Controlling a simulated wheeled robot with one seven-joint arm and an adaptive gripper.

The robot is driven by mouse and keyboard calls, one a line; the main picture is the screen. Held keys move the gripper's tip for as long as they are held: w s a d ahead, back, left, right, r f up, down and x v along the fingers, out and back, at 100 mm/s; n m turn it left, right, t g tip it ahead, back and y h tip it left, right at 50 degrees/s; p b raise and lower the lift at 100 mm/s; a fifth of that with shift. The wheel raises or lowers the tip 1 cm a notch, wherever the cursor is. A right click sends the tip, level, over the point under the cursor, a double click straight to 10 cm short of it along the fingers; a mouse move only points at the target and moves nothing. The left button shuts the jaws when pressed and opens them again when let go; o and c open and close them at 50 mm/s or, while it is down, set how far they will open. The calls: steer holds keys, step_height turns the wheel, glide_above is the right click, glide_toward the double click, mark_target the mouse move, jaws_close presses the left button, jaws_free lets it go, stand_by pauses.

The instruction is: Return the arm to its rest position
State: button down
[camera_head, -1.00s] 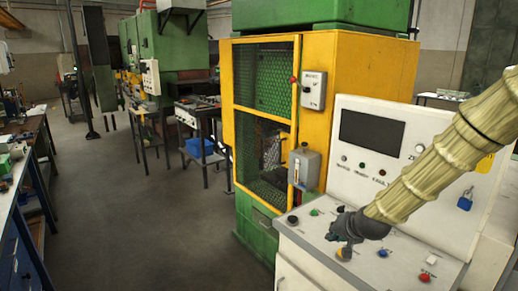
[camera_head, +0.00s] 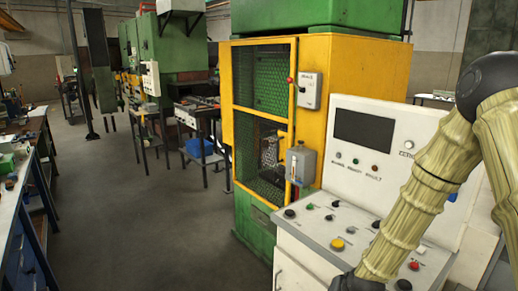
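My arm, in a pale ribbed sleeve (camera_head: 415,205), comes in from the right, bends at a dark joint at the upper right and slopes down to the left. My gripper (camera_head: 348,284) is a dark shape at the bottom edge of the head view, over or in front of the near part of the control desk (camera_head: 311,232). It is mostly cut off by the frame, so its fingers and anything between them are hidden. The arm covers the right part of the desk.
The desk carries several buttons, including a yellow one (camera_head: 337,244) and a red one (camera_head: 414,265), below a dark screen (camera_head: 364,133). A yellow mesh-fronted machine (camera_head: 365,75) stands behind it. A workbench (camera_head: 22,200) is at the left; the floor (camera_head: 140,215) between is clear.

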steer(key=s+f+n+g, duration=0.1)
steer(key=s+f+g, duration=0.1)
steer(key=s+f, duration=0.85)
steer(key=s+f+n+g, duration=0.1)
steer(key=s+f, duration=0.2)
steer(key=s, duration=0.5)
steer(key=s+f+n+g+h, duration=0.1)
steer(key=s+f, duration=0.3)
steer(key=s, duration=0.5)
steer(key=s+f+n+g, duration=0.1)
steer(key=s+f+g, duration=0.1)
steer(key=s, duration=0.7)
steer(key=shift+s+f, duration=0.15)
steer(key=shift+f, duration=0.6)
